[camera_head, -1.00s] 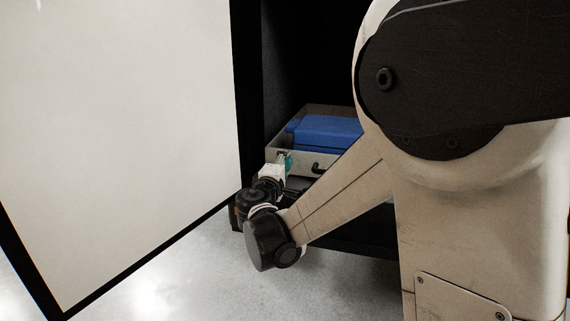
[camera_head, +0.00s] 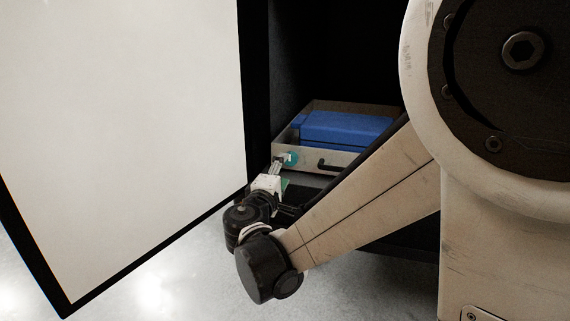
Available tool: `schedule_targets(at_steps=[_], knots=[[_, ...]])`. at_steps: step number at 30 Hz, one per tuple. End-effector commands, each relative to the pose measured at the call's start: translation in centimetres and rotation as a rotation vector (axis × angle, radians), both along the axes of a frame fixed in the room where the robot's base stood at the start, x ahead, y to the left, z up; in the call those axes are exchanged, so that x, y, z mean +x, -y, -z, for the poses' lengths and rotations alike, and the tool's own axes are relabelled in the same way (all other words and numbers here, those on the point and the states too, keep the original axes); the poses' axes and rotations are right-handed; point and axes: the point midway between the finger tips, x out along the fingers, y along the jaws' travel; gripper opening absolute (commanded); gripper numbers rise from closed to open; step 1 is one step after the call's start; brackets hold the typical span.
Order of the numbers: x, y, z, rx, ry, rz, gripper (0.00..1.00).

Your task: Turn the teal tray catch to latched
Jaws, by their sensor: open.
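The teal tray catch (camera_head: 292,159) is a small round teal piece on the left part of the tray's front face. The tray (camera_head: 352,160) is a shallow pale box with a dark handle (camera_head: 330,166) on its front. My gripper (camera_head: 279,162) is open, with its fingertips at or just in front of the catch's left side. I cannot tell whether they touch it. A small pale part shows at the catch beside the fingertips. The catch's exact turn is too small to read.
A blue case (camera_head: 345,130) lies in the tray, inside a dark compartment. A large white door panel (camera_head: 120,130) with a black edge stands open at the left, close to my gripper. My forearm crosses in front of the tray's right side. Grey floor lies below.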

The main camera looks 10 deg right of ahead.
Motion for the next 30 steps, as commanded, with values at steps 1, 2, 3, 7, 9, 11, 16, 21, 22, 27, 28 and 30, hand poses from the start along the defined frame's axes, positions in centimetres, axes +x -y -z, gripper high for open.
schedule_targets(at_steps=[1, 2, 3, 7, 9, 11, 16, 21, 22, 27, 28, 30], knots=[[-0.8, -0.6, 0.0, 0.0, 0.0, -0.003, 0.5], [-1.2, -0.8, 0.0, 0.0, 0.0, -0.003, 0.5], [-1.7, -1.1, 0.0, 0.0, 0.0, -0.003, 0.5], [-2.8, -1.7, 0.0, 0.0, 0.0, -0.002, 0.5], [-3.1, -1.9, 0.0, 0.0, 0.0, -0.001, 0.5], [-3.3, -2.0, 0.0, 0.0, 0.0, 0.0, 0.5], [-3.4, -2.0, 0.0, 0.0, 0.0, 0.0, 0.5], [-3.4, -1.9, 0.0, 0.002, -0.001, 0.001, 0.5], [-3.5, -1.8, -0.1, 0.006, -0.003, 0.003, 0.5], [-4.7, 0.4, -0.9, 0.101, -0.042, 0.032, 0.5], [-5.1, 1.0, -1.1, 0.131, -0.054, 0.041, 0.5], [-6.3, 2.5, -1.5, 0.212, -0.085, 0.064, 0.5]])
